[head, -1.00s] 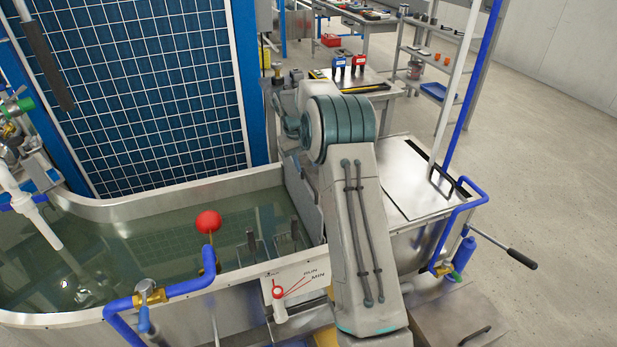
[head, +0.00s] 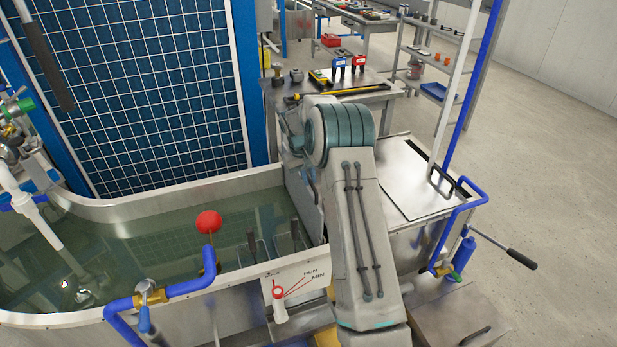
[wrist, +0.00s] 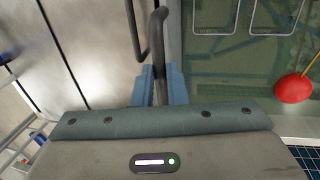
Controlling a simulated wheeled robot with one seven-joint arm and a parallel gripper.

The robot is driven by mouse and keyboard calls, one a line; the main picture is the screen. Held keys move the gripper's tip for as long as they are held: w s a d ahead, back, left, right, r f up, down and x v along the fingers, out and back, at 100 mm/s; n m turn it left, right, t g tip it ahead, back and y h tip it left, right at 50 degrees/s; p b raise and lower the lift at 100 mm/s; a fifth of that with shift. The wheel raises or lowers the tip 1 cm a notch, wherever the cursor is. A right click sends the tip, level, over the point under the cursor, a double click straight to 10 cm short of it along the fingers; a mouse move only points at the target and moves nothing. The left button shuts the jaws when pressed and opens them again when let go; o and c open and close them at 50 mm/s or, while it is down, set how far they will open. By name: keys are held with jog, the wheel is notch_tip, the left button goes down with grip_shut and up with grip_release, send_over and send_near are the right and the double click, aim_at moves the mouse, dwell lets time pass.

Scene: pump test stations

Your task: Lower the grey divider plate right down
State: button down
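The grey divider plate (head: 303,196) stands upright across the right end of the water tank in the head view, partly hidden behind my arm. In the wrist view a dark bar handle (wrist: 157,32) rises beside the plate. My gripper (wrist: 158,84) has its blue fingers close together, one on each side of this handle, and they look shut on it. In the head view my gripper is hidden behind my arm. How far down the plate sits cannot be told.
A red float ball (head: 208,222) on a rod stands by the tank's front wall (head: 235,278). A metal lid (head: 405,180) with a black handle lies right of the plate. Blue pipes (head: 462,225) line the right end. Open floor lies further right.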

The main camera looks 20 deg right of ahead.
notch_tip(320, 180, down, 15)
jog(key=b, duration=0.7)
jog(key=shift+b, duration=0.4)
jog(key=shift+s+a+f, duration=0.1)
jog(key=shift+f, duration=0.15)
jog(key=c, duration=1.5)
grip_release()
jog(key=shift+f, duration=0.1)
jog(key=shift+o, duration=0.2)
jog(key=shift+r, duration=0.2)
jog(key=shift+r, duration=0.25)
notch_tip(320, 180, up, 13)
send_over(309, 213)
jog(key=a, duration=0.3)
jog(key=shift+s+p, duration=0.1)
jog(key=shift+p, duration=0.3)
